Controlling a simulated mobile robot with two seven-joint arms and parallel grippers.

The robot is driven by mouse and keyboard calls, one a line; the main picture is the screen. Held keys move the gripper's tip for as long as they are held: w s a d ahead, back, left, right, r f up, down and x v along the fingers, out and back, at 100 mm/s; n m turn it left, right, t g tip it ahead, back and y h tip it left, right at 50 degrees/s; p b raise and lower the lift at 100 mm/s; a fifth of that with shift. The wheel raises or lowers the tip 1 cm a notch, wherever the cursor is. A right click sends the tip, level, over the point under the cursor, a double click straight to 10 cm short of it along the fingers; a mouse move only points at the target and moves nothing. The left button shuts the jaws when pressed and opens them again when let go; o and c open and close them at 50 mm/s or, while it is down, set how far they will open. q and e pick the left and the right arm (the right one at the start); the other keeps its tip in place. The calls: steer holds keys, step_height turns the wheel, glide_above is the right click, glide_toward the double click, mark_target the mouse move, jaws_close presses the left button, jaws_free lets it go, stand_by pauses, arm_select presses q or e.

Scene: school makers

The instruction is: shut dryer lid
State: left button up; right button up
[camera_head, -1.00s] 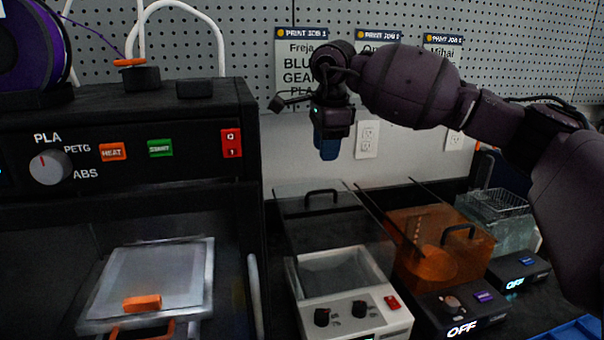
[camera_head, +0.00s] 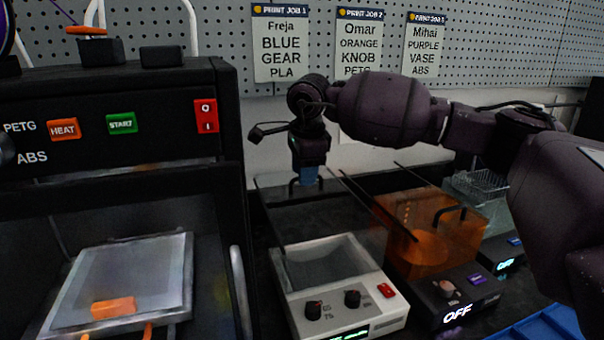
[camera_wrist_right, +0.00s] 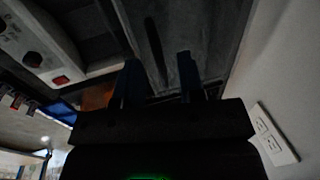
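The dryer (camera_head: 318,312) appears to be the white box with two black knobs and a red switch at the lower middle. Its smoky see-through lid (camera_head: 285,222) stands raised at the back of the box, with a black handle near its top edge. My right gripper (camera_head: 307,177) points down at that handle and partly hides it; I cannot tell whether they touch. In the right wrist view, the two fingers (camera_wrist_right: 160,82) are apart, with a dark bar seen between and beyond them. My left gripper is not in view.
A black printer (camera_head: 120,110) with an orange piece on its bed stands at the left. An orange see-through box (camera_head: 440,245) and a clear tank with a basket (camera_head: 480,185) stand to the right. A pegboard wall with job sheets (camera_head: 281,42) is behind.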

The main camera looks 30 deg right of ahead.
stand_by(0.3)
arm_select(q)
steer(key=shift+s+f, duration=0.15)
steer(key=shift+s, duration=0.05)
arm_select(e)
jaws_close()
steer(key=shift+s+a+r+p, duration=0.15)
steer(key=shift+s+p, duration=0.3)
steer(key=shift+s, duration=0.15)
arm_select(q)
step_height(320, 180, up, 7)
steer(key=p, duration=0.7)
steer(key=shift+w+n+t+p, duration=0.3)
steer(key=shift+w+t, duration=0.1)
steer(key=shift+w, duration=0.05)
arm_select(e)
steer(key=s+a, duration=0.3)
steer(key=s, duration=1.1)
steer(key=shift+s+a+f, duration=0.2)
steer(key=shift+a+f, duration=0.05)
steer(key=shift+a, duration=0.15)
